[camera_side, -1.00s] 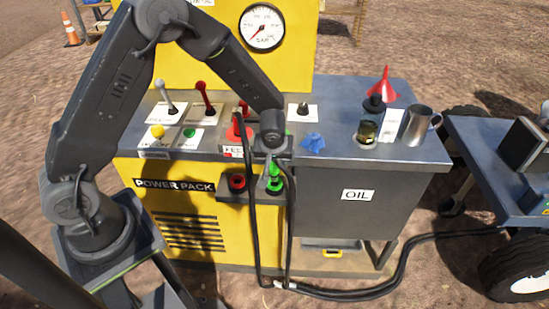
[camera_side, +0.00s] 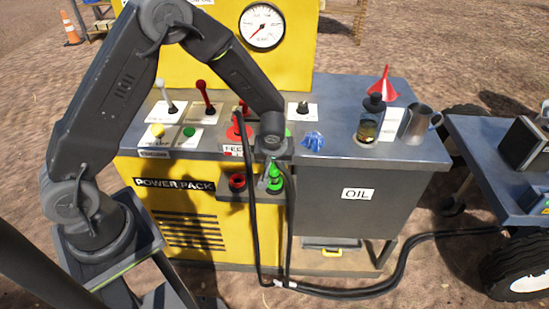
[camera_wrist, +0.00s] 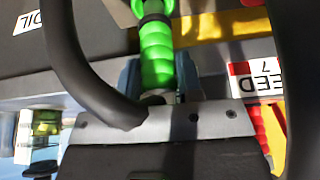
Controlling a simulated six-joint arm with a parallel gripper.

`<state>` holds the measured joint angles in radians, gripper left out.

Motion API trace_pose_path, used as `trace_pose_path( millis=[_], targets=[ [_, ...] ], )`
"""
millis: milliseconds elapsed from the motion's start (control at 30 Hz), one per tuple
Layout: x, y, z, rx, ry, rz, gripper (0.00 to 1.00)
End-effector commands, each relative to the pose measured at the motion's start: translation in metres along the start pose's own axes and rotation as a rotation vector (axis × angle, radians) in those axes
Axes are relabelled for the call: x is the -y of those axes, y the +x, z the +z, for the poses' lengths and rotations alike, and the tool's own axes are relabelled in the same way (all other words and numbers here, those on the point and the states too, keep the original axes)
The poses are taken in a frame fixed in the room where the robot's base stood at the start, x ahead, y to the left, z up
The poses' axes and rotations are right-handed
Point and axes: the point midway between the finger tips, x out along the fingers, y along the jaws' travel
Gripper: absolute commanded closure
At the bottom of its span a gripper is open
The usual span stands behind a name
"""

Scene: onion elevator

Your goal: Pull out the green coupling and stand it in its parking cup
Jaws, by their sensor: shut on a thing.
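The green coupling (camera_side: 275,179) is at the small shelf on the front of the power pack, low in the middle of the side view. In the wrist view the ribbed green coupling (camera_wrist: 157,55) runs up from between my blue-grey fingers. My gripper (camera_wrist: 158,80) is shut on it, near its end. In the side view my gripper (camera_side: 272,163) points down at the shelf, and the wrist partly hides the coupling. I cannot tell whether the coupling is still seated in its socket. A red-rimmed round fitting (camera_side: 237,182) sits left of it. I cannot make out the parking cup for certain.
Black hoses (camera_side: 256,230) hang in front of the yellow panel and run right along the ground. Levers (camera_side: 205,98) and buttons stand on the console behind my gripper. A blue rag (camera_side: 313,140), an oil bottle (camera_side: 370,121), a red funnel (camera_side: 384,84) and a metal jug (camera_side: 417,123) stand right.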

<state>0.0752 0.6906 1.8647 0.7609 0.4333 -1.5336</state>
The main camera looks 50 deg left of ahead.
Motion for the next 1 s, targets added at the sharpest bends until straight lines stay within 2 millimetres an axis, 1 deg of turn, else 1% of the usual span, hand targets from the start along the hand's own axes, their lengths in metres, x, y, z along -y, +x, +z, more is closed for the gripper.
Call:
trace_pose_path(
  millis=[667, 1000],
  targets=[
    [-0.0003, 0.0034, 0.0012, -0.001, -0.001, 0.001, 0.98],
    [-0.0002, 0.0107, 0.0044, -0.001, 0.0, 0.0, 0.98]
  ],
)
